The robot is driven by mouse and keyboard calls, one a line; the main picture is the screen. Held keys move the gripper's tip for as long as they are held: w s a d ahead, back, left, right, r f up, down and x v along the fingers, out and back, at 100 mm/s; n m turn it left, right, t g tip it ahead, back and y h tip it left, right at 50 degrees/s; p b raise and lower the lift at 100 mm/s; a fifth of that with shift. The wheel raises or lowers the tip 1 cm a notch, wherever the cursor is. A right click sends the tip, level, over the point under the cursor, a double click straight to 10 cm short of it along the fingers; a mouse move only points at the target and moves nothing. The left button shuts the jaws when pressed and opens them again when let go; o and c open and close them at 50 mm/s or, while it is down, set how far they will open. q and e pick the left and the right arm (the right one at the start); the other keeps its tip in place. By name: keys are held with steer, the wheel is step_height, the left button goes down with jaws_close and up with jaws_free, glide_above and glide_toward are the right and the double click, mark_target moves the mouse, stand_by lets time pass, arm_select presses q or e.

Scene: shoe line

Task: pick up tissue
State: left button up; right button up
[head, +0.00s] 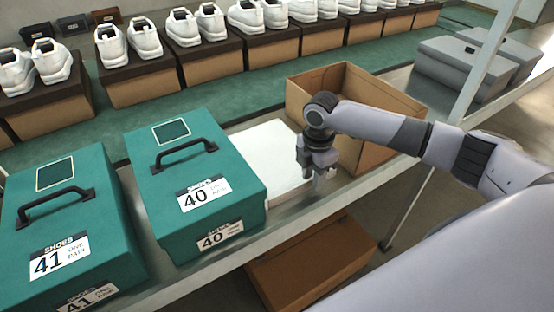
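A flat white stack that looks like tissue paper (262,150) lies on the table between the teal size 40 box and an open cardboard box. My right gripper (319,183) points down at the right edge of the white stack. Its fingers are small and partly blend with the pale surface, so I cannot tell if they are open or shut, or whether they touch the stack. My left gripper is not in view.
The teal shoe box marked 40 (215,165) and the one marked 41 (75,225) stand at left, lids shut. The open cardboard box (375,90) stands right behind my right gripper. White shoes on boxes (205,60) line the green belt behind. Grey boxes (465,75) stand at right. Another cardboard box (310,268) is below the table.

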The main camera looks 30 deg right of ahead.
jaws_close()
steer(key=shift+r, duration=0.2)
